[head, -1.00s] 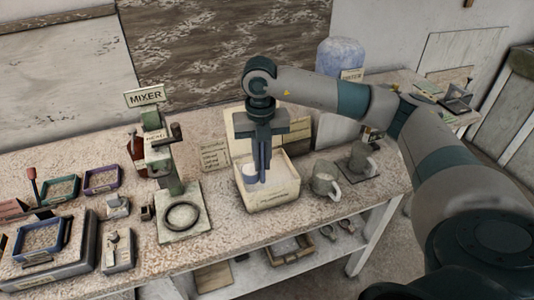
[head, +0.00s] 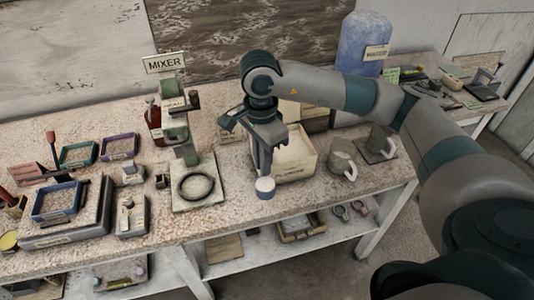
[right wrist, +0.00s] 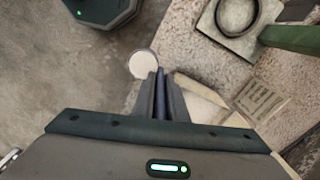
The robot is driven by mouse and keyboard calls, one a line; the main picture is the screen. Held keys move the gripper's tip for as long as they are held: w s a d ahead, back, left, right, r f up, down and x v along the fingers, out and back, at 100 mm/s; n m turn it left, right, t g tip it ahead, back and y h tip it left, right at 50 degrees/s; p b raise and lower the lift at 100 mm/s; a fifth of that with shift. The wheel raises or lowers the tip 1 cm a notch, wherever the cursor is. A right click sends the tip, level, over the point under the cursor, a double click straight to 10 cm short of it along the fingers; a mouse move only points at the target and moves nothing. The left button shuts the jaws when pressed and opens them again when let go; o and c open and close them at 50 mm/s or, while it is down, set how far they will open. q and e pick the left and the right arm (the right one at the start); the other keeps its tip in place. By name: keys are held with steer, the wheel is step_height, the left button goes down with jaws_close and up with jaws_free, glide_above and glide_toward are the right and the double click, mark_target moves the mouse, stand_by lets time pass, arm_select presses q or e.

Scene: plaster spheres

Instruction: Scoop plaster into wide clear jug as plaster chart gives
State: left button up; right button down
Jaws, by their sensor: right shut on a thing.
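My right gripper (head: 264,163) is shut on a scoop (head: 265,187), whose round cup shows a white fill. The gripper hangs just left of the open plaster bin (head: 298,160), which has white powder inside. In the right wrist view the scoop's cup (right wrist: 143,64) lies beyond the fingers (right wrist: 160,97), over the bench's front edge. A handled jug (head: 343,162) stands right of the bin, and another (head: 378,144) stands behind it on a grey plate; I cannot tell which is wider. A written card (right wrist: 263,100), perhaps the chart, lies by the bin. My left gripper is out of view.
The mixer (head: 184,130) stands left of the bin, its base (head: 194,184) carrying a dark ring. Small coloured trays (head: 118,147) crowd the bench's left. A blue-white drum (head: 362,45) stands at the back right. A shelf below the bench holds a tray (head: 300,226).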

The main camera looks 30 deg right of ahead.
steer(key=n, duration=0.2)
steer(key=s+a+n, duration=0.1)
steer(key=n, duration=0.1)
steer(key=shift+a+f, duration=0.1)
steer(key=shift+a, duration=0.05)
steer(key=n, duration=0.2)
steer(key=s+a+n, duration=0.1)
steer(key=n, duration=0.1)
steer(key=shift+f, duration=0.1)
steer(key=n, duration=0.3)
steer(key=s+a+n, duration=0.1)
steer(key=n, duration=0.2)
steer(key=s+a+n+b, duration=0.1)
steer(key=n, duration=0.2)
steer(key=shift+s+f, duration=0.1)
steer(key=shift+f, duration=0.05)
